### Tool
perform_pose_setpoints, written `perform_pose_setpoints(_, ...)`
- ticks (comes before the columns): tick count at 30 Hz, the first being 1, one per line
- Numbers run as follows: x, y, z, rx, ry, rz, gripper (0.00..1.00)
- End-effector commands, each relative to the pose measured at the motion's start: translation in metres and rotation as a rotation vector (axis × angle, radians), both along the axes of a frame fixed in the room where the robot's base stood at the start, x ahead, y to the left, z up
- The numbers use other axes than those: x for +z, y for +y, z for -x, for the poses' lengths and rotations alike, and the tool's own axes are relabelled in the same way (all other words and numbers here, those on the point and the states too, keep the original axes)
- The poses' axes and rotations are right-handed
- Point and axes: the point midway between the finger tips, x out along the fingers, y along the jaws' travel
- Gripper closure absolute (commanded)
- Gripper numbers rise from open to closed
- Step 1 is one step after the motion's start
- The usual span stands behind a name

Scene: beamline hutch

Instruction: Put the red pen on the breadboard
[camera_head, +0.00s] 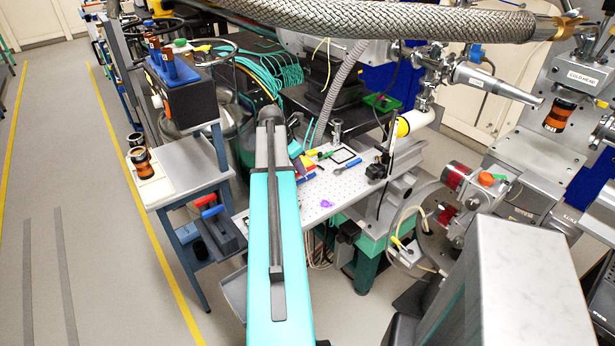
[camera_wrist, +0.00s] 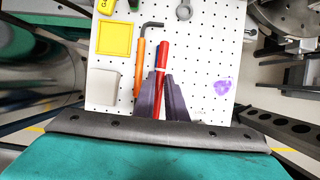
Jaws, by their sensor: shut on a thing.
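The white perforated breadboard (camera_wrist: 205,60) fills the middle of the wrist view. It also shows in the head view (camera_head: 345,185), right of my teal arm. The red pen (camera_wrist: 162,60) lies lengthwise over the board in the wrist view, its lower part between my fingers. A little blue shows beside it. My gripper (camera_wrist: 160,84), with dark purple-grey fingers, is shut on the red pen. I cannot tell whether the pen touches the board. In the head view my arm hides the gripper, and I cannot make out the pen.
Beside the pen are an orange-handled hex key (camera_wrist: 140,65), a yellow square (camera_wrist: 114,38) and a grey block (camera_wrist: 102,87). A purple piece (camera_wrist: 222,87) lies to the right, with bare board between. A side bench (camera_head: 185,170) stands left of my arm.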

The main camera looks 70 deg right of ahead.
Motion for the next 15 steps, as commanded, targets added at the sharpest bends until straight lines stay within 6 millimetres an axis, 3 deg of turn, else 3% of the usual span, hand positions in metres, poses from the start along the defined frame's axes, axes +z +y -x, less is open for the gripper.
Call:
perform_pose_setpoints(6,-0.001,0.011,0.029,0.0,0.0,0.0,1.0)
perform_pose_setpoints(15,-0.004,0.012,0.035,0.001,0.0,0.0,1.0)
